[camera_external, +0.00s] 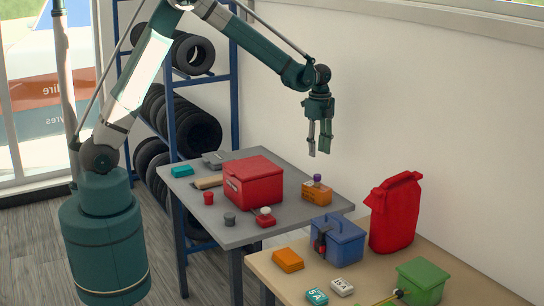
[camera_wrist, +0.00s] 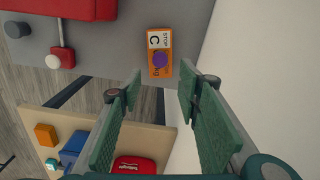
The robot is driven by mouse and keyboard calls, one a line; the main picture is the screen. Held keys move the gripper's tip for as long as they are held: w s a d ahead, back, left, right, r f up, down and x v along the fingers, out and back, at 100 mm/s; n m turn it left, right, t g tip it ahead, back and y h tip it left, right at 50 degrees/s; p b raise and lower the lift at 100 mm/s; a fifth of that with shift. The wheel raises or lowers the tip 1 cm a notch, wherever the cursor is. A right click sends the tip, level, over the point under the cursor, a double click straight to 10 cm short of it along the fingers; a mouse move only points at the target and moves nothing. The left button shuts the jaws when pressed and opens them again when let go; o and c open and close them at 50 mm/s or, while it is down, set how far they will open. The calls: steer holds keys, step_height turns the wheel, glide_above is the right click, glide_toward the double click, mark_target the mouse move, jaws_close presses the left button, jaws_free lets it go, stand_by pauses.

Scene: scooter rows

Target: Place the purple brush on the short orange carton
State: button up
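A purple-topped item (camera_external: 317,178), seemingly the purple brush, stands upright on the orange carton (camera_external: 316,195) near the right edge of the grey table. In the wrist view, the round purple top (camera_wrist: 159,60) lies over the lower half of the lettered orange carton (camera_wrist: 160,40). Its lower part is hidden there. My gripper (camera_external: 318,151) is open and empty, pointing down above the carton and apart from it. In the wrist view, the purple top shows just beyond the gap between the fingertips (camera_wrist: 160,75).
A red toolbox (camera_external: 253,182) stands left of the carton on the grey table (camera_external: 240,233), with several small items around it.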

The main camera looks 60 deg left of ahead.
steer(key=s+a+r+n+t, duration=0.25)
steer(key=s+r+n, duration=0.55)
steer(key=s+r, duration=1.2)
steer(key=s+f+n+t, duration=0.1)
steer(key=s+n+t, duration=0.3)
steer(key=s, duration=2)
steer(key=n, duration=0.4)
steer(key=shift+a+f+t, duration=0.2)
steer(key=shift+f+t, duration=0.15)
steer(key=shift+f, duration=0.05)
